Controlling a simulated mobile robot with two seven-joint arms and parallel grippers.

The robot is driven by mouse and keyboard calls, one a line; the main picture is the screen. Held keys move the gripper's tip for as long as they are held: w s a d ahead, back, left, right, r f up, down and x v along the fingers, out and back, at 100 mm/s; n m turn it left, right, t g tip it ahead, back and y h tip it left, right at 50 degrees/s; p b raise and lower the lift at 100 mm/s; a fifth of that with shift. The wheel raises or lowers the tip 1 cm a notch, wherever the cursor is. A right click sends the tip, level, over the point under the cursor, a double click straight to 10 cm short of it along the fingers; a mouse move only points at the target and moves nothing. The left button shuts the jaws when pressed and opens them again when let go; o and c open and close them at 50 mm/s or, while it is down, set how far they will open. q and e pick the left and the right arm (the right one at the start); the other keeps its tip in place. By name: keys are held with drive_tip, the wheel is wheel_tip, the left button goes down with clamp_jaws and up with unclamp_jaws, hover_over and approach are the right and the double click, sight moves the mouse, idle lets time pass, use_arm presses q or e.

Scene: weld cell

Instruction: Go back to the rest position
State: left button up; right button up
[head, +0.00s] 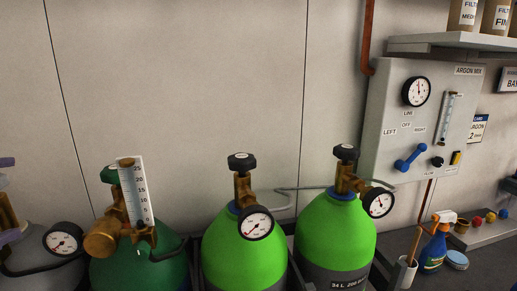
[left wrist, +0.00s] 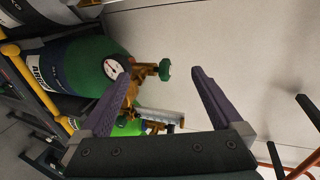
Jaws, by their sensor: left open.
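My left gripper (head: 8,200) shows only in part at the far left edge of the head view, near a grey cylinder with a round gauge (head: 63,240). In the left wrist view its two purple fingers (left wrist: 161,73) are spread wide, with nothing held between them. Behind the fingers there are a green cylinder (left wrist: 85,58) with a gauge and a brass valve with a green knob (left wrist: 165,70). I cannot tell how far the fingers are from the valve. My right gripper is in neither view.
A dark green cylinder (head: 140,267) with a flowmeter (head: 135,190) and two bright green cylinders (head: 243,255) (head: 335,235) stand along the wall. An argon panel (head: 385,105) hangs at right below a shelf (head: 430,42). A spray bottle (head: 435,245) stands on the bench. The wall above the cylinders is clear.

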use_arm(q)
drive_tip(key=s+a+f+n+g+y, duration=0.15)
drive_tip(key=s+f+n+g, duration=0.3)
drive_tip(key=s, duration=0.45)
drive_tip(key=s+a+f+n+g+y, duration=0.1)
drive_tip(key=s+a+f+n+g, duration=0.3)
drive_tip(key=s, duration=0.6)
drive_tip(key=s+d+f+n+g+h, duration=0.1)
drive_tip(key=d+f+n+h, duration=0.15)
drive_tip(key=d, duration=0.65)
drive_tip(key=s+d+f+n+g+h, duration=0.1)
drive_tip(key=s+d+f+n+h, duration=0.15)
drive_tip(key=d, duration=0.65)
wheel_tip(320, 180, up, 21)
drive_tip(key=p, duration=2)
drive_tip(key=shift+w+d, duration=0.35)
drive_tip(key=shift+w, duration=0.1)
drive_tip(key=shift+r+h, duration=0.1)
drive_tip(key=shift+h, duration=0.15)
